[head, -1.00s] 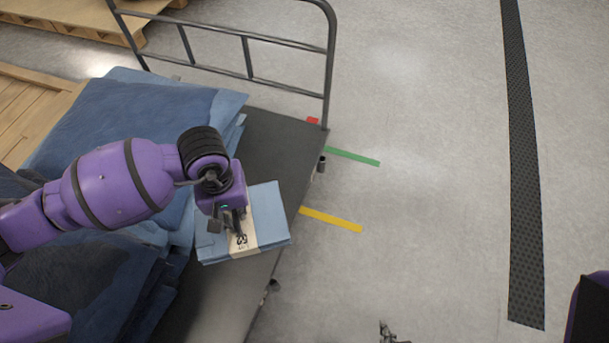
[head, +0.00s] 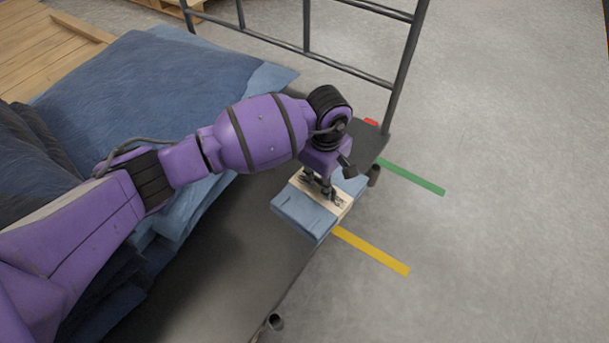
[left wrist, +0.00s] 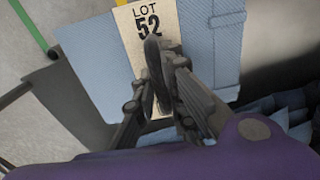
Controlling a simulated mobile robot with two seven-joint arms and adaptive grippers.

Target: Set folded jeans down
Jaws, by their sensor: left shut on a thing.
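The folded jeans (head: 308,212) are a light blue bundle with a tan paper band around the middle. In the left wrist view the jeans (left wrist: 90,62) fill the upper middle, and the band (left wrist: 133,35) reads "LOT 52". My left gripper (head: 327,192) is over the bundle and shut on it at the band; its fingers (left wrist: 160,95) hide part of the band. The bundle is at the right edge of the dark cart deck (head: 235,245). I cannot tell whether it touches the deck. My right gripper is not in view.
Large stacks of blue denim (head: 165,85) cover the left of the cart. A metal rail (head: 345,62) stands at its far end. Green (head: 412,178) and yellow (head: 372,250) floor strips lie beside the cart. The near deck is bare.

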